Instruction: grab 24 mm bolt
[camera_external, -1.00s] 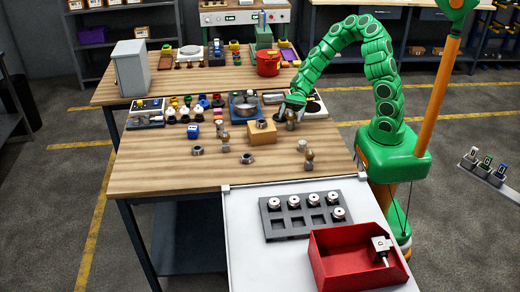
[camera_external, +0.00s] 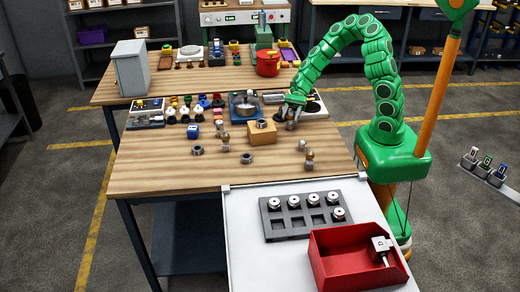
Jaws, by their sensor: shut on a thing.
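My gripper (camera_external: 292,115) is at the back right of the near wooden table, pointing down, shut on a small metal piece (camera_external: 291,124). The piece looks like a bolt, but its size cannot be read and the fingers partly hide it. More bolt-like metal pieces stand on the table: one at the right front (camera_external: 309,158), one just behind it (camera_external: 302,145), and one left of the tan block (camera_external: 225,138). I cannot tell their sizes.
A tan block (camera_external: 262,138) with a nut on top stands left of my gripper. Loose nuts (camera_external: 197,150) lie farther left. A blue scale (camera_external: 245,106) and coloured knobs line the back. A grey tray (camera_external: 275,228) and red bin (camera_external: 330,262) are in front. The table's left front is clear.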

